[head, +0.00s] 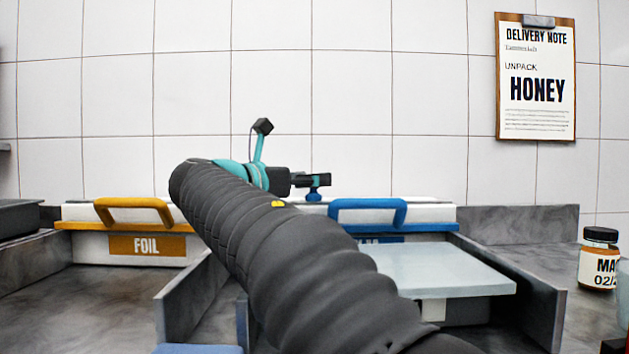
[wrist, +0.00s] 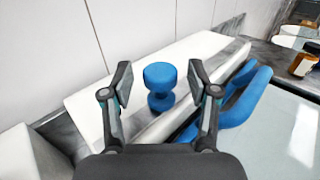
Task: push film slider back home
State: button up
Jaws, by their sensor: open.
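The film slider is a blue knob (wrist: 160,78) on top of a white dispenser box (wrist: 205,50). In the wrist view it stands between the two spread fingers of my gripper (wrist: 160,82), with a gap on each side. In the head view the knob (head: 314,190) shows at the tip of my gripper (head: 312,180), above the box with the blue handle (head: 368,212). My gripper is open and holds nothing. My arm hides the left part of this box and most of its label in the head view.
A second box labelled FOIL (head: 146,246) with a yellow handle stands at left. A pale board (head: 430,270) lies in front of the film box between grey dividers. A jar (head: 598,258) stands at right. A clipboard (head: 536,78) reading HONEY hangs on the tiled wall behind.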

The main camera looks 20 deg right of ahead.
jog(key=shift+w+d, duration=0.3)
jog(key=shift+d, duration=0.35)
